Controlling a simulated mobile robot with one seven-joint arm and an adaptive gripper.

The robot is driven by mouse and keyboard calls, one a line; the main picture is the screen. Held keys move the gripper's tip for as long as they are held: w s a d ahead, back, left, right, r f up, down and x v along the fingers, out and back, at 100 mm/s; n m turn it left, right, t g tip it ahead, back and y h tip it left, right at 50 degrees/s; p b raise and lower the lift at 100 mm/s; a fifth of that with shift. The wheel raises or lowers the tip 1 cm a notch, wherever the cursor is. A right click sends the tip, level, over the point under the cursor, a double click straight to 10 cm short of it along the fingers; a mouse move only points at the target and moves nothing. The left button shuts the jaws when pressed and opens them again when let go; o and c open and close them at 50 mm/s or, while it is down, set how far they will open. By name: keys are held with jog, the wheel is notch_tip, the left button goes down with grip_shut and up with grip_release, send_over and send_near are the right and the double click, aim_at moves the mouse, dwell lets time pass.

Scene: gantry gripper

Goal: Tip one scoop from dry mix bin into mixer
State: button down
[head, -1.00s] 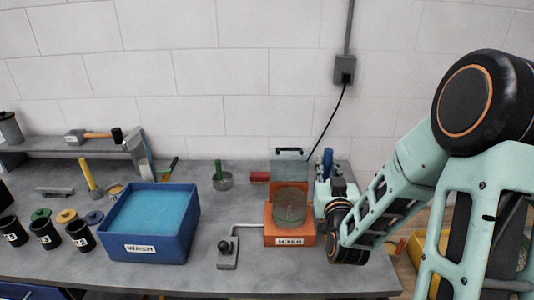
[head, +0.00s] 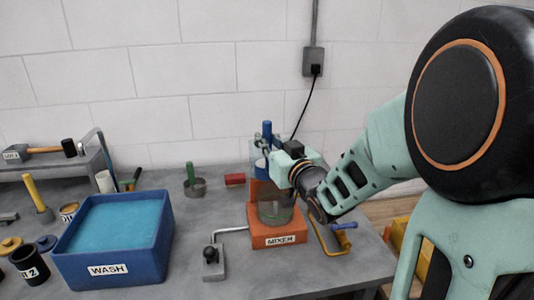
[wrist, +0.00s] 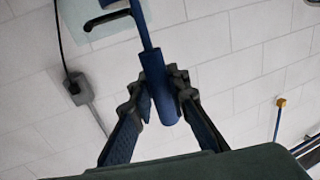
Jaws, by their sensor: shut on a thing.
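My gripper (wrist: 160,95) is shut on the blue handle (wrist: 160,80) of a tool, whose thin blue shaft runs up out of the wrist view. In the head view, my gripper (head: 272,152) holds the blue-handled tool (head: 267,128) upright above the back of the orange mixer (head: 279,240). The tool's lower end is partly hidden, so its contents cannot be told. The mixer's clear bowl (head: 275,213) is partly behind my arm. The dry mix bin cannot be identified; no such label is readable.
A blue wash tub (head: 82,266) stands left of the mixer. A lever with a black knob (head: 210,254) stands between them. A yellow tool with a blue handle (head: 343,226) lies right of the mixer. A green-handled pot (head: 194,186) and red block (head: 235,180) stand behind.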

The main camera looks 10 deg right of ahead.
jog(key=shift+s+d+r+b, duration=0.1)
jog(key=shift+s+d+b, duration=0.1)
jog(key=shift+b, duration=0.1)
notch_tip(320, 180, down, 4)
jog(key=b, duration=0.3)
jog(key=d+m, duration=0.1)
jog(key=d+m+t+p, duration=0.1)
jog(key=m, duration=0.1)
jog(key=d+m+p, duration=0.1)
jog(key=d+m, duration=0.1)
jog(key=shift+f, duration=0.35)
jog(key=shift+t, duration=0.3)
jog(key=shift+d+f+m+t+h+b, duration=0.15)
jog(key=shift+d+f+m+b, duration=0.15)
jog(key=shift+d+m, duration=0.4)
jog(key=shift+d+f+m+t+h+b, duration=0.15)
jog(key=shift+d+f+m, duration=0.25)
jog(key=shift+m, duration=0.5)
jog(key=shift+r, duration=0.15)
jog(key=shift+d+f+m+t+h+b, duration=0.3)
jog(key=shift+d+f+m+b, duration=0.5)
jog(key=shift+m, duration=0.9)
